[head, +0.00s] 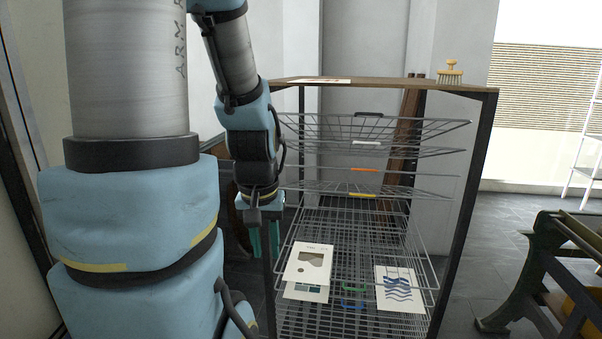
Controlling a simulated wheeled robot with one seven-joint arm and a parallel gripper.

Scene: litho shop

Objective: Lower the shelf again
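A drying rack with a wooden top (390,83) and dark posts stands in front of me in the head view. Its wire shelves carry coloured front tabs. The upper shelves, with black (369,114), white (366,143), orange (365,170) and yellow (362,195) tabs, are spaced apart in the upper half. The shelves with green (352,288) and blue (352,305) tabs are low down, close together. My gripper (265,240) points downward at the rack's left front post, left of the shelves. Its teal fingers look apart, with nothing seen between them.
Prints lie on the low shelves, left (309,264) and right (401,290). A dark green press (545,270) stands at right, with open floor (490,245) between.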

